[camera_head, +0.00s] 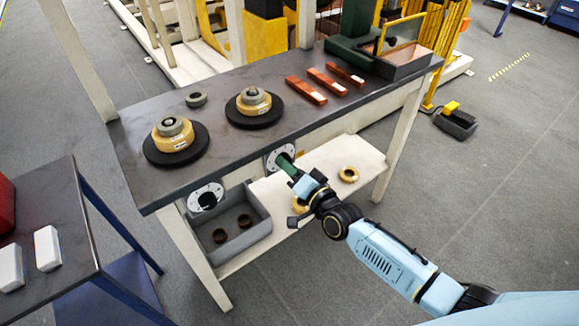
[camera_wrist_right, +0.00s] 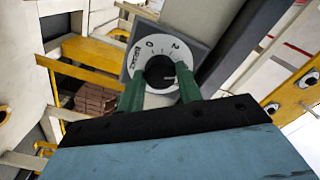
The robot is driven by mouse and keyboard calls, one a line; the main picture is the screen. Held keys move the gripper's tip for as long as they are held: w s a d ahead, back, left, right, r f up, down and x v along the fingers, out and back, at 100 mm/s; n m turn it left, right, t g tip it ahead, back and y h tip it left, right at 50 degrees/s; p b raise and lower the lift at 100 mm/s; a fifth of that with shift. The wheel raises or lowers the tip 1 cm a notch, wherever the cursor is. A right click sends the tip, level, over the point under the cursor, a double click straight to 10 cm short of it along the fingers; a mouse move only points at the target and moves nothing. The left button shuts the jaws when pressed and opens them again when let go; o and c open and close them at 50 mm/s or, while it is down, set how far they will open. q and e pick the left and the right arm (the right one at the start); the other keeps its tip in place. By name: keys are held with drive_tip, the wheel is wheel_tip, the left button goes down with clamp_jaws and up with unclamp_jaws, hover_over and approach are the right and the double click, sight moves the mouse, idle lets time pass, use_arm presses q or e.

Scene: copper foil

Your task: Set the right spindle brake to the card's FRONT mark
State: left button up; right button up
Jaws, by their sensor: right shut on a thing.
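The right spindle brake dial (camera_head: 273,158) is a pale round face on a grey plate on the bench's front side. My right gripper (camera_head: 287,165) reaches it with green fingers. In the right wrist view the dial face (camera_wrist_right: 185,52) carries the figures 0 and 2 and small unreadable lettering. The fingers (camera_wrist_right: 160,85) are shut on the black knob (camera_wrist_right: 158,68), one on each side. A small light mark shows near the knob's right side; its exact setting is unclear. I cannot make out a card with a FRONT mark. My left gripper is not in view.
A second dial (camera_head: 207,197) sits further left on the bench front. Two spools on black discs, a grey-green ring (camera_head: 196,99) and copper-coloured bars (camera_head: 306,90) are on the bench top. Below, a grey bin (camera_head: 250,235) with brown rings and a pale shelf (camera_head: 335,155) lie near my right arm.

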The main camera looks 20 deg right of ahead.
drive_tip(key=o, duration=1)
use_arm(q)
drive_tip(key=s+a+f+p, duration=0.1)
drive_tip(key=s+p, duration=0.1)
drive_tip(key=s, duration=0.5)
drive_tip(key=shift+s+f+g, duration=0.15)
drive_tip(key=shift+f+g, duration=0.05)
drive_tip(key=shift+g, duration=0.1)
use_arm(e)
drive_tip(key=v, duration=1.3)
drive_tip(key=shift+s, duration=0.2)
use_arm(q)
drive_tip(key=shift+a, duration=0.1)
